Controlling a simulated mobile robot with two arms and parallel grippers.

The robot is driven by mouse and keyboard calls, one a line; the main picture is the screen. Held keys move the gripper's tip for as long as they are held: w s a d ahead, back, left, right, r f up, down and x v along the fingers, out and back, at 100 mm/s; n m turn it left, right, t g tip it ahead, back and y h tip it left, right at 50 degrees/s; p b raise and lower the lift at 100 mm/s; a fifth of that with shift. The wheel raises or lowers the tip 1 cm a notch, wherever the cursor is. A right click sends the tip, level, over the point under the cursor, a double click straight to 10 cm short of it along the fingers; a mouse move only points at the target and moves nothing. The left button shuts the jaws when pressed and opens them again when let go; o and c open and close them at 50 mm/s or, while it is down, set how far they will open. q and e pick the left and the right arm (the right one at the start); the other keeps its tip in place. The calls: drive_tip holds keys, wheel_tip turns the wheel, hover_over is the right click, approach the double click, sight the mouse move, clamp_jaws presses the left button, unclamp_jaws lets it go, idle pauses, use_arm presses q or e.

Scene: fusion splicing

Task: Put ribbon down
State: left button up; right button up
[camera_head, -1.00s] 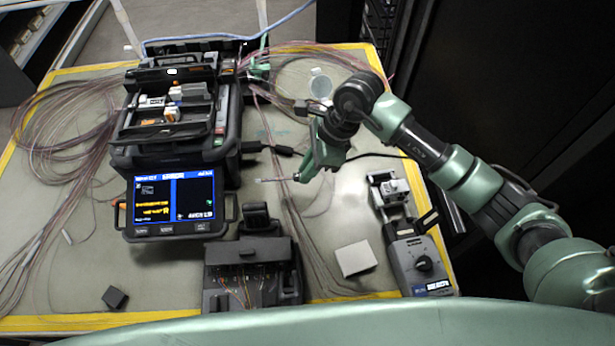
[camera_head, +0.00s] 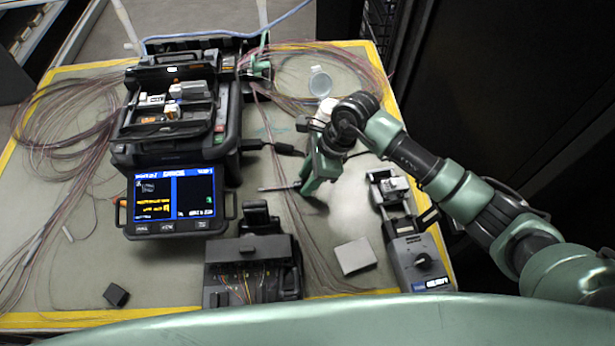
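My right gripper (camera_head: 303,187) is low over the middle of the table, right of the splicer's screen. A thin grey piece (camera_head: 275,188), which looks like the end of the ribbon, sticks out to the left from its fingertips. The fingers look closed around it, but the grip is small in the picture. The piece lies close to the table surface; I cannot tell whether it touches. Thin ribbon strands (camera_head: 300,225) run over the table below the gripper. My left gripper does not show clearly.
The fusion splicer (camera_head: 175,125) with its lit screen (camera_head: 175,197) stands at left. A black tool (camera_head: 252,270), a white block (camera_head: 355,257) and a grey device with a knob (camera_head: 412,255) stand along the front. Coiled fibres (camera_head: 70,125) lie at left. A small black cube (camera_head: 116,295) sits front left.

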drive_tip(key=shift+r, duration=0.2)
drive_tip(key=b+v, duration=0.1)
drive_tip(key=v, duration=1.1)
drive_tip(key=shift+r, duration=0.1)
